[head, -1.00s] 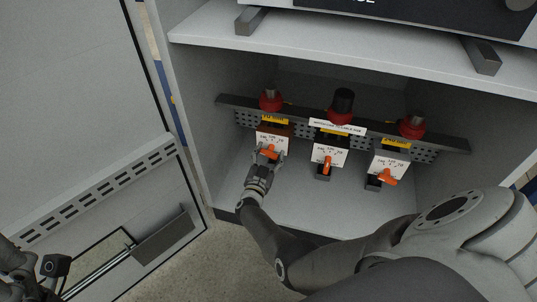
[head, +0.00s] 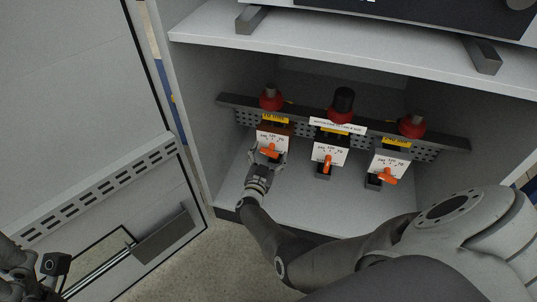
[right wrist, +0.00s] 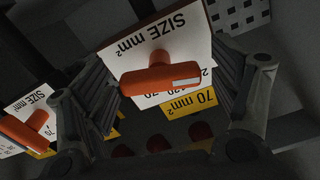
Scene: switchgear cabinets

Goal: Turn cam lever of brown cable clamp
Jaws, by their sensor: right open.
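The brown cable clamp (head: 284,128) is the left one of three on a perforated rail. It has a white size plate (head: 273,139) and an orange cam lever (head: 269,151) on its front. My right gripper (head: 266,161) is open at this lever. In the right wrist view the lever (right wrist: 160,78) lies crosswise in front of the plate, between the spread fingers of the gripper (right wrist: 165,110), with gaps on both sides. At the lower left of the head view a dark part of my left arm shows; the state of its gripper cannot be made out.
The middle clamp (head: 329,153) and right clamp (head: 388,165) carry similar orange levers; a neighbouring one (right wrist: 30,130) is close left in the wrist view. A shelf (head: 340,55) lies above. The cabinet's left wall (head: 200,120) stands near my right gripper.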

